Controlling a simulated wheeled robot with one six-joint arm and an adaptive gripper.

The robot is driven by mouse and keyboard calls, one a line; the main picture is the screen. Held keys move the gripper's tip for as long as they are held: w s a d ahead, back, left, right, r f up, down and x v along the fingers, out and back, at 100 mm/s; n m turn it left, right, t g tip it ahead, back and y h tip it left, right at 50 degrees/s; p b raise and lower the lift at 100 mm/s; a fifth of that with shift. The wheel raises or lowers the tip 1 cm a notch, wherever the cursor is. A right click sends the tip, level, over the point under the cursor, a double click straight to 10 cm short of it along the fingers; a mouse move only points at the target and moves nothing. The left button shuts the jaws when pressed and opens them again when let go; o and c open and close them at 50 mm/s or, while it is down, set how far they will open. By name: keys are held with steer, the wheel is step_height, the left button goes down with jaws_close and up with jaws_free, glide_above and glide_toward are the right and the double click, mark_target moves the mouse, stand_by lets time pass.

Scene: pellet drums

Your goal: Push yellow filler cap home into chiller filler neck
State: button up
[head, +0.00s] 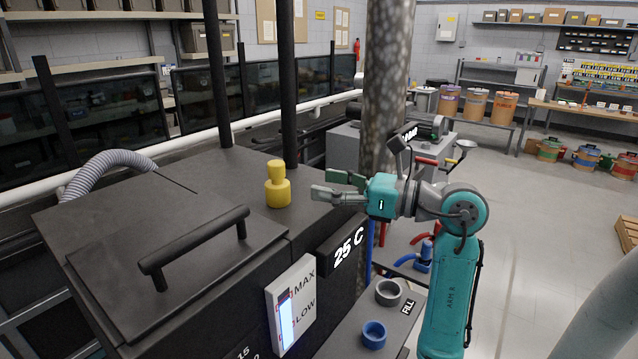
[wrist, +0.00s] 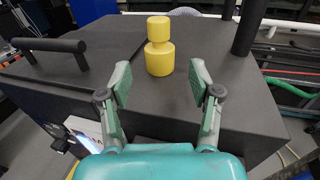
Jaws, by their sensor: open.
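The yellow filler cap (head: 278,186) stands upright on the dark top of the chiller (head: 190,160), right of the lid handle. It has a wide lower body and a narrower knob on top. My gripper (head: 335,188) is open and empty, to the right of the cap in the head view, fingers pointing at it. In the wrist view the cap (wrist: 159,50) stands just beyond and between the open fingertips (wrist: 160,80), apart from them. The grey filler neck (head: 388,292) is a round ring beside the FILL label, on a lower ledge at the chiller's front.
A blue ring fitting (head: 374,334) sits beside the grey neck. A black handle (head: 195,245) rises from the chiller lid. Dark posts (head: 288,80) and a mottled column (head: 385,80) stand behind. A level gauge (head: 291,305) and a 25 C display (head: 347,248) are on the front.

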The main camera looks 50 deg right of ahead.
mark_target(278, 176)
steer(key=shift+w+a, duration=0.1)
steer(key=x, duration=1)
steer(key=shift+w+a, duration=0.1)
steer(key=shift+w, duration=0.15)
jaws_close()
